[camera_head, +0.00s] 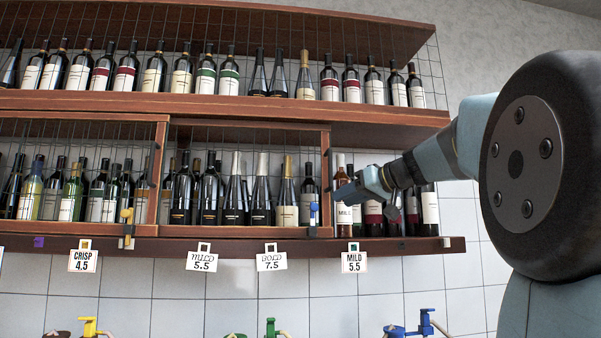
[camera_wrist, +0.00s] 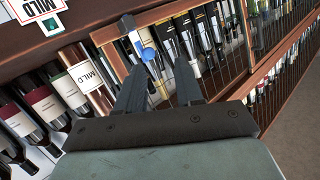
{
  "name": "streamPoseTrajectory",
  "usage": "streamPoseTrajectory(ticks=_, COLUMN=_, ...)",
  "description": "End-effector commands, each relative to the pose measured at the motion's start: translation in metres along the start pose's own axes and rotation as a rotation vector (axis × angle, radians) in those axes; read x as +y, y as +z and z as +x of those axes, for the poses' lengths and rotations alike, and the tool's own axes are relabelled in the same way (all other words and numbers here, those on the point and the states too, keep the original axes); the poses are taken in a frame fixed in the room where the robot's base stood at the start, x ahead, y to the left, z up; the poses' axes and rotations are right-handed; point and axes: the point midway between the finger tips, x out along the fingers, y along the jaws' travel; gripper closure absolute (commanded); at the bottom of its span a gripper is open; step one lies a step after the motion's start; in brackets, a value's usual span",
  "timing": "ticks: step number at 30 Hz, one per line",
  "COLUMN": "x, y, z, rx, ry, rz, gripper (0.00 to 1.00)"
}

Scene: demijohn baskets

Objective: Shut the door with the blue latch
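The door with the blue latch is a wooden frame with wire mesh (camera_head: 247,124) on the middle shelf, and bottles show through it. The blue latch (camera_head: 314,213) is at the lower right of its frame. It also shows in the wrist view (camera_wrist: 148,53), beyond and between my fingertips. My gripper (camera_head: 343,190) is just right of the door's right edge, in front of the uncovered bottles there. In the wrist view my gripper (camera_wrist: 156,72) is open and empty. I cannot tell whether a finger touches the latch or frame.
Uncovered bottles (camera_head: 430,210) stand right of the door, close to my gripper. A neighbouring door with a yellow latch (camera_head: 127,228) is on the left. Price tags (camera_head: 354,262) hang below the shelf edge. Taps with coloured handles (camera_head: 90,327) are lower down.

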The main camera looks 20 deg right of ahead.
Motion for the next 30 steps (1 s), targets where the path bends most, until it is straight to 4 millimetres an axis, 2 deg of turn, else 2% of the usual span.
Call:
streamPoseTrajectory(ticks=1, x=0.015, y=-0.028, z=-0.008, rx=0.062, ry=0.011, rz=-0.041, gripper=0.64)
streamPoseTrajectory(ticks=3, x=0.029, y=-0.058, z=-0.02, rx=0.134, ry=0.021, rz=-0.1, gripper=0.64)
streamPoseTrajectory(ticks=6, x=0.041, y=-0.087, z=-0.033, rx=0.208, ry=0.034, rz=-0.168, gripper=0.64)
streamPoseTrajectory(ticks=9, x=0.046, y=-0.103, z=-0.041, rx=0.248, ry=0.043, rz=-0.21, gripper=0.64)
streamPoseTrajectory(ticks=12, x=0.048, y=-0.11, z=-0.041, rx=0.264, ry=0.045, rz=-0.225, gripper=0.64)
streamPoseTrajectory(ticks=16, x=0.048, y=-0.113, z=-0.028, rx=0.264, ry=0.044, rz=-0.226, gripper=0.64)
streamPoseTrajectory(ticks=30, x=0.048, y=-0.134, z=0.051, rx=0.262, ry=0.043, rz=-0.225, gripper=0.64)
